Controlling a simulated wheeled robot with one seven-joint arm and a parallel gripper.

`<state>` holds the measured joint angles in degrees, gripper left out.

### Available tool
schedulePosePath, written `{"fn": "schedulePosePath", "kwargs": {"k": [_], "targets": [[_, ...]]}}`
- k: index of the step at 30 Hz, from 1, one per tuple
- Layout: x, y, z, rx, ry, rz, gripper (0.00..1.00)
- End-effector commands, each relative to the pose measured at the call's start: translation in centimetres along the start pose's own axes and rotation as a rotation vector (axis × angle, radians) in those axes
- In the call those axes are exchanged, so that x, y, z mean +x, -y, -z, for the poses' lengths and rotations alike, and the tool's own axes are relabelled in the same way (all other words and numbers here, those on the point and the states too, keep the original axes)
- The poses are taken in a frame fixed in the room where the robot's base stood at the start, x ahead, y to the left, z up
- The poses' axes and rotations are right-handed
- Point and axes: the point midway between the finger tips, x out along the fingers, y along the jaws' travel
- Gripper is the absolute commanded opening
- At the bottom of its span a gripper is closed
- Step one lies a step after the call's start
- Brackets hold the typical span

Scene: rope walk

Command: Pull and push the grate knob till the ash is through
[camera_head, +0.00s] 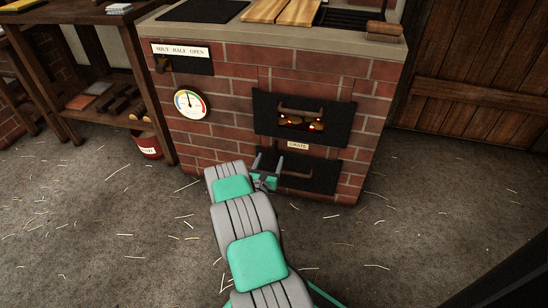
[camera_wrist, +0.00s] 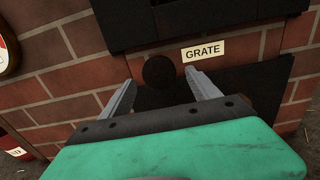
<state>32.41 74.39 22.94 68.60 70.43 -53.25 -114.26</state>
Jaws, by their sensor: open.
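The grate knob (camera_wrist: 159,71) is a dark round knob on the brick front, just left of the white GRATE label (camera_wrist: 204,52) in the wrist view. My gripper (camera_wrist: 160,80) is open, with one finger on each side of the knob in that view; I cannot tell whether they touch it. In the head view my gripper (camera_head: 268,162) is close to the stove front, below and left of the GRATE label (camera_head: 298,146), and I cannot make out the knob there. The ash cannot be made out.
The brick stove (camera_head: 225,130) has a black fire door (camera_head: 262,115) with glowing embers above and a lower black door (camera_head: 322,178) beside my gripper. A round gauge (camera_head: 190,104) and a wooden shelf (camera_head: 85,110) are to the left. Straw-strewn floor (camera_head: 420,230) lies open at right.

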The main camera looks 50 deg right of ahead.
Motion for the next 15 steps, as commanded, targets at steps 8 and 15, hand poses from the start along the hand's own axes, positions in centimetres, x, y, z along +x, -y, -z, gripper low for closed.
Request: {"fn": "schedulePosePath", "kwargs": {"k": [8,15], "targets": [[5.0,0.1,0.0,0.006,0.004,0.002,0.71],[7.4,0.0,-0.2,0.005,0.000,0.000,0.71]]}}
